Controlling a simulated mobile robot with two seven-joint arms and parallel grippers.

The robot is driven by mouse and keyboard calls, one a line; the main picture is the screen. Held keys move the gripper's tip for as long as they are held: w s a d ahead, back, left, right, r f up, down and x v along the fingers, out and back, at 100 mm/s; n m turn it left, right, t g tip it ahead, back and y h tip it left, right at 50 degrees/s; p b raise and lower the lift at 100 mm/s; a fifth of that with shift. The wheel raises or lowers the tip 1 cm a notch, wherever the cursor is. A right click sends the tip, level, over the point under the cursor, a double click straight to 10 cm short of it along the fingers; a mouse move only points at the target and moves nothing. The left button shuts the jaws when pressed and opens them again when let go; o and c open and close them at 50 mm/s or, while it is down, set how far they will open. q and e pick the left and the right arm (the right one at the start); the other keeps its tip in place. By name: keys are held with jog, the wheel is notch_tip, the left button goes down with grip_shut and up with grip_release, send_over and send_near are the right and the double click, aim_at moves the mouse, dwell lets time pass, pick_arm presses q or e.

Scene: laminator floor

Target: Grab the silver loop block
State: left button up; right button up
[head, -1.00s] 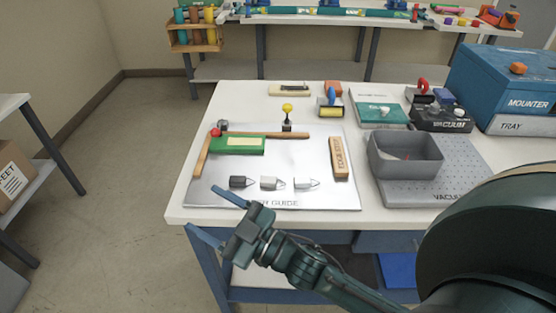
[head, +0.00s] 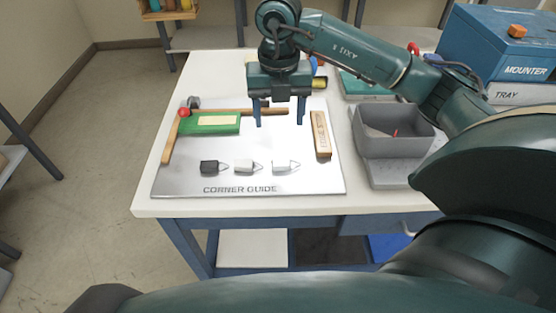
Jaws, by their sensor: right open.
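Three small blocks with wire loops lie in a row on the silver corner guide plate (head: 180,183). The left block (head: 209,167) is dark, the middle block (head: 242,167) is light grey, and the right block (head: 281,167) is whitish. I cannot tell surely whether the middle or the right one is the silver loop block. My right gripper (head: 279,123) is open and empty, fingers pointing down, above the plate and beyond the row of blocks. It is apart from them. My left gripper is not in view.
A green block (head: 211,125) lies by brown strips (head: 169,145) behind the blocks. A wooden bar (head: 321,135) lies to the right. A grey bin (head: 393,145) and blue mounter box (head: 500,45) stand further right. The plate's front strip is clear.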

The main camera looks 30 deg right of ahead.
send_over(281, 159)
notch_tip(281, 159, down, 6)
jog(key=shift+w+a+f, duration=0.1)
jog(key=shift+w+f, duration=0.05)
notch_tip(281, 159, down, 4)
jog(key=shift+f+p, duration=0.1)
jog(key=shift+p, duration=0.65)
jog(key=shift+f, duration=0.4)
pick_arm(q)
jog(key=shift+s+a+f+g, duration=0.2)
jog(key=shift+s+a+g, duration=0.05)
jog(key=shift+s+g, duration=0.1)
pick_arm(e)
jog(key=shift+f, duration=0.15)
jog(key=shift+c, duration=0.4)
jog(key=c, duration=1)
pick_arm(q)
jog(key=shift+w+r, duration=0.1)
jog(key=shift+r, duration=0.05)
pick_arm(e)
jog(key=shift+o, duration=0.2)
